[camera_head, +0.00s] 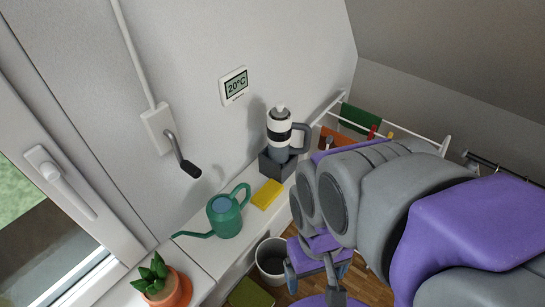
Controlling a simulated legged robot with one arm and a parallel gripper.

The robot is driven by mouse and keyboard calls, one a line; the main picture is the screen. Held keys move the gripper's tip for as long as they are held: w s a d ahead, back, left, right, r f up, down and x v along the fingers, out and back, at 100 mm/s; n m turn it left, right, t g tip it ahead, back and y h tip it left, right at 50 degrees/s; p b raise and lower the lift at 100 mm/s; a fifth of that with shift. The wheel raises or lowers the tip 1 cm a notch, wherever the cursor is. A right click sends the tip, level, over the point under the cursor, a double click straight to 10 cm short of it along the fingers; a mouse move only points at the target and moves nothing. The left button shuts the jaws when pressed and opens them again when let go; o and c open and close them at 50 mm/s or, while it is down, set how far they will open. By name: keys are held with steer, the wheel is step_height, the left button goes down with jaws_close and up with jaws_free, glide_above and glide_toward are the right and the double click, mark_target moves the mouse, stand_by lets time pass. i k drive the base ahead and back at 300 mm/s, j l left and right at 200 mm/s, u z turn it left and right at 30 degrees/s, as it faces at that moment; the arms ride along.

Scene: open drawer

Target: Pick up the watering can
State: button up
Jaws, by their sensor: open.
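The green watering can (225,214) stands upright on the white windowsill. Its long spout points left and its handle loops up at its right. My arm, in grey and purple, fills the right side of the view. What looks like my gripper (318,268) is partly hidden below the arm's grey joints, low in the view. It appears open and empty, to the right of the can and apart from it; its fingertips are hard to make out.
A yellow sponge (267,194) lies just right of the can. Behind it, a bottle (279,127) stands in a dark box (275,167). A bin (271,259) stands below. A dark-tipped lever (183,163) sticks out above.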

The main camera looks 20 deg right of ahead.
mark_target(223, 212)
steer(key=u, duration=1.65)
steer(key=k+z, duration=0.15)
steer(key=z, duration=0.8)
steer(key=k+j+z, duration=0.1)
steer(key=j, duration=0.25)
steer(key=k+j, duration=0.35)
steer(key=j+z, duration=0.05)
